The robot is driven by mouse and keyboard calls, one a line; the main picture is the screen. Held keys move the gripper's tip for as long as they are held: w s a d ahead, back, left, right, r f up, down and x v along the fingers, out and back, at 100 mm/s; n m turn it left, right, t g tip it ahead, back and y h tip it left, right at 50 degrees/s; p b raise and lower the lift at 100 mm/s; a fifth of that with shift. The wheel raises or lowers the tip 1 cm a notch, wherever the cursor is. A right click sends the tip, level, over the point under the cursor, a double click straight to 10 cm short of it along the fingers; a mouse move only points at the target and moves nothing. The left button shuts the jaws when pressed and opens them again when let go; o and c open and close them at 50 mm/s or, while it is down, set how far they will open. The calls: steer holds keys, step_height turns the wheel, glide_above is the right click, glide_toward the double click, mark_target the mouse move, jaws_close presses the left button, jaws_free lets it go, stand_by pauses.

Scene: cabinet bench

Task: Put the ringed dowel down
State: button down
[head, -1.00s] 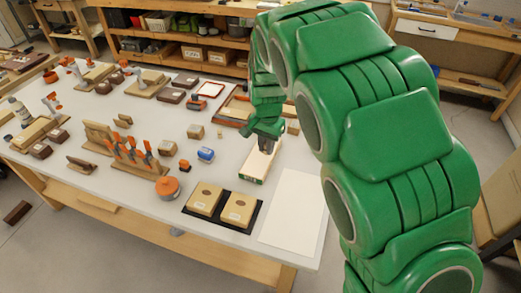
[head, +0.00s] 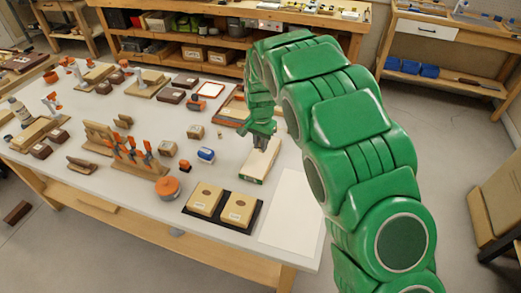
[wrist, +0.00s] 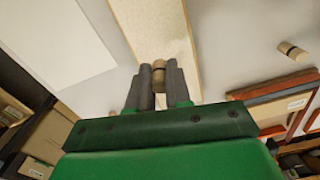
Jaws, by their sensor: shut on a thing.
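My gripper (head: 261,146) is shut on a small wooden dowel. In the wrist view the dowel (wrist: 158,72) sits between the two dark fingertips (wrist: 159,84), with its end showing and what looks like a darker band on it. The gripper is over a long pale wooden board (head: 257,166), which also shows beneath it in the wrist view (wrist: 150,25). I cannot tell whether the dowel touches the board. Another small dowel with a dark ring (wrist: 292,50) lies on the table beside the board in the wrist view.
A white sheet (head: 292,210) lies in front of the board. A black tray (head: 222,222) with two tan blocks is to its left. A blue object (head: 206,155), an orange round container (head: 167,187) and a clamp rack (head: 137,165) stand farther left. Orange-edged trays lie behind.

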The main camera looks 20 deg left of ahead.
steer(key=shift+w+a+f, duration=0.1)
steer(key=shift+w+f, duration=0.1)
steer(key=shift+f, duration=1.7)
steer(key=c, duration=1.1)
jaws_free()
steer(key=shift+f, duration=0.1)
steer(key=shift+o, duration=0.2)
step_height(320, 180, up, 12)
steer(key=shift+r, duration=0.15)
